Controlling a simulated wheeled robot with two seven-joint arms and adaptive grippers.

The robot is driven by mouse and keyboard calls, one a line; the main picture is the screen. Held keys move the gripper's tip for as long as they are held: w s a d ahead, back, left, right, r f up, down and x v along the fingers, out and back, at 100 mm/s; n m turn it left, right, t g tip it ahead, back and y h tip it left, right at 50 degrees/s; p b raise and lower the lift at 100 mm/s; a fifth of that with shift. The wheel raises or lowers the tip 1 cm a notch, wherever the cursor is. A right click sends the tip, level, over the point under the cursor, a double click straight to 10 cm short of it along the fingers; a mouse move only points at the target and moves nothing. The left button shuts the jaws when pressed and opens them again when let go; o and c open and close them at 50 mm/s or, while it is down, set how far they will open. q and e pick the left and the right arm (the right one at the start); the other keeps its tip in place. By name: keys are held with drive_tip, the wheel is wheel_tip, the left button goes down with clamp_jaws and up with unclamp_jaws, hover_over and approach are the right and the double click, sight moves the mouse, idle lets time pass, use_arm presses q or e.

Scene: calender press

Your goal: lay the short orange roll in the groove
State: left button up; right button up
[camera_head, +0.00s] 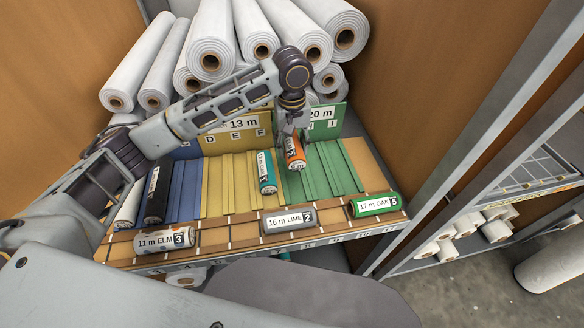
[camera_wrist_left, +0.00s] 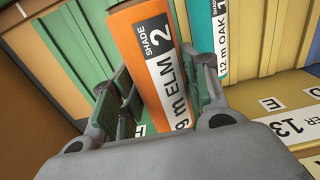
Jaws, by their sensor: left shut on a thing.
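The short orange roll (camera_head: 294,153) is in my left gripper (camera_head: 290,134), over the left part of the green grooved section (camera_head: 335,168). In the left wrist view the orange roll (camera_wrist_left: 150,60) stands between the two fingers, its white label reading ELM and shade 2; the front of its length number is hidden. I cannot tell whether its lower end touches the board. The grooves beneath it are partly hidden by the roll and gripper. A teal roll (camera_head: 266,172) lies just left of it, by the yellow grooved section (camera_head: 227,182). My right gripper is not in view.
A black roll (camera_head: 156,195) and a white roll (camera_head: 129,206) lie at the left. Rolls marked 11 m ELM (camera_head: 165,240), 16 m LIME (camera_head: 289,220) and 17 m OAK (camera_head: 376,205) lie along the front.

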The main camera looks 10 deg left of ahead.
sight(292, 141)
use_arm(q)
drive_tip(key=shift+f, duration=2.6)
drive_tip(key=shift+f, duration=1.85)
drive_tip(key=o, duration=1.1)
drive_tip(key=shift+f, duration=0.1)
drive_tip(key=shift+c, duration=0.2)
wheel_tip(292, 141, up, 12)
drive_tip(key=shift+r, duration=0.1)
